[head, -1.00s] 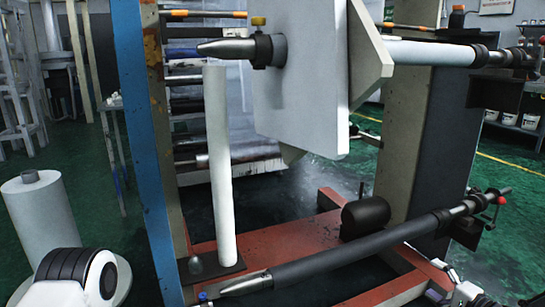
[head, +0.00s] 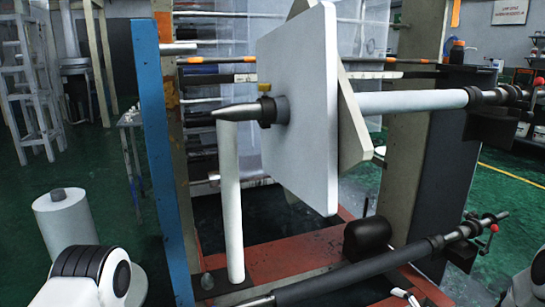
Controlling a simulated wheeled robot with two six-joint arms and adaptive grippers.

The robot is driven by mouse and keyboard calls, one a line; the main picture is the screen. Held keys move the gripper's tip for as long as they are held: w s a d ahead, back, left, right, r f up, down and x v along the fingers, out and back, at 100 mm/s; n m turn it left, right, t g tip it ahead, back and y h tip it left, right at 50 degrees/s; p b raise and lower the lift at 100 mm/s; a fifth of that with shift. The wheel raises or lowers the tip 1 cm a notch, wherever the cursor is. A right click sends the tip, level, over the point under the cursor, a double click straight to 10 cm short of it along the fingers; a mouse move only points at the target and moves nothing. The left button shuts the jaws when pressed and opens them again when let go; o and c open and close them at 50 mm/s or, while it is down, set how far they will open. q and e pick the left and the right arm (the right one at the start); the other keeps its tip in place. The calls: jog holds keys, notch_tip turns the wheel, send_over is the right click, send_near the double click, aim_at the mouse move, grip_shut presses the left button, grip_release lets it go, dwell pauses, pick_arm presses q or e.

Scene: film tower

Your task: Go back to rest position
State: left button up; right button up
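In the head view a white and black part of my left arm shows at the lower left, in front of a white film roll (head: 66,222). A small white part of my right arm shows at the lower right edge. Neither gripper is clearly visible. A tall white tube (head: 232,205) stands upright on the red base (head: 290,255) of the tower. A large white plate (head: 300,110) sits around the upper shaft, whose tapered metal tip (head: 238,111) points left. A dark lower shaft (head: 350,270) runs across the front.
A blue post (head: 162,150) stands left of the tower and a dark post (head: 450,150) on the right. White shelving (head: 30,80) stands at the back left. Green floor (head: 110,190) is open at the left. A black rounded block (head: 367,238) sits on the red base.

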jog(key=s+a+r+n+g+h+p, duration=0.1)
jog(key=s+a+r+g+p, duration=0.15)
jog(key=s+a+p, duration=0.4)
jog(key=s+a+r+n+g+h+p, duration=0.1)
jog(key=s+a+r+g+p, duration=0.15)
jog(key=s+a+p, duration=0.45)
pick_arm(q)
notch_tip(320, 180, up, 19)
jog(key=p, duration=0.1)
jog(key=shift+f+p, duration=0.2)
jog(key=shift+p, duration=0.2)
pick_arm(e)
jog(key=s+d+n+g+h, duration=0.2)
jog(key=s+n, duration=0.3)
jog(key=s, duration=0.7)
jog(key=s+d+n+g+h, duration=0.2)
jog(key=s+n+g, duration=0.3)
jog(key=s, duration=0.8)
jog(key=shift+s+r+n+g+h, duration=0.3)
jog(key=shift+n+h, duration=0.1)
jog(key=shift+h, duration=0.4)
